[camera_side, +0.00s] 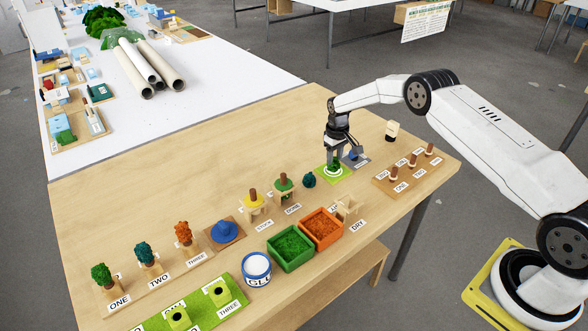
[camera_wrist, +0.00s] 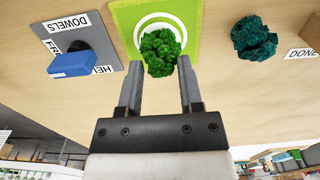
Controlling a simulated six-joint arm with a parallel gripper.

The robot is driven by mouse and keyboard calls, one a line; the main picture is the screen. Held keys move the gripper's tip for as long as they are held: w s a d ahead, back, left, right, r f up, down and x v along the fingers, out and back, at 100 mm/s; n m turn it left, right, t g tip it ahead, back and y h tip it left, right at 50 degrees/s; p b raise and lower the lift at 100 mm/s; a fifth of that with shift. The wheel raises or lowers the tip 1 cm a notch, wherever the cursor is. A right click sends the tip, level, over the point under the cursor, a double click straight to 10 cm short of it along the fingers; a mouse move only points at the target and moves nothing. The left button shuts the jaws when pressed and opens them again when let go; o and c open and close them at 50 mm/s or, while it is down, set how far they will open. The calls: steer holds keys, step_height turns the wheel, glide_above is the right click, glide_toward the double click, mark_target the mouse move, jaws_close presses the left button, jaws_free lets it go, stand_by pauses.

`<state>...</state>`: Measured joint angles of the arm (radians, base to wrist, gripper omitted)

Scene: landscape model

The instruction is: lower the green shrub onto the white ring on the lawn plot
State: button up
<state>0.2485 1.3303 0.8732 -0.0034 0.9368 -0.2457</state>
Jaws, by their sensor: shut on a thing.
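The green shrub (camera_wrist: 161,50) is between the fingertips of my gripper (camera_wrist: 159,65) in the wrist view. My gripper is shut on it. The white ring (camera_wrist: 141,27) shows behind the shrub on the bright green lawn plot (camera_wrist: 187,15), and the shrub covers part of it. In the side view my gripper (camera_side: 335,152) points down over the lawn plot (camera_side: 322,174), close above it. The white ring (camera_side: 340,170) shows there under the fingers. The shrub is mostly hidden by the fingers in that view. I cannot tell whether the shrub touches the plot.
A dark teal shrub (camera_wrist: 254,38) stands beside the plot. On the other side is a grey plate (camera_wrist: 72,32) with a blue block (camera_wrist: 72,65). Orange (camera_side: 322,228) and green (camera_side: 291,248) trays and a glue pot (camera_side: 257,268) stand nearer the front edge.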

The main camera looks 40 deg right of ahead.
steer(key=shift+f, duration=0.1)
stand_by(0.7)
steer(key=o, duration=1)
steer(key=shift+r, duration=3.5)
steer(key=shift+s+a+r, duration=0.25)
steer(key=shift+a+r, duration=0.1)
steer(key=shift+r, duration=0.1)
steer(key=s+a+r+t, duration=0.1)
steer(key=s+a+r, duration=0.8)
steer(key=s, duration=0.2)
steer(key=s+a, duration=0.2)
steer(key=s, duration=0.7)
steer(key=s+a+r+t, duration=0.1)
steer(key=s+a, duration=0.2)
steer(key=s, duration=0.7)
steer(key=shift+s+a+r+t, duration=0.15)
steer(key=shift+s+r+t, duration=0.05)
steer(key=shift+r+t, duration=0.1)
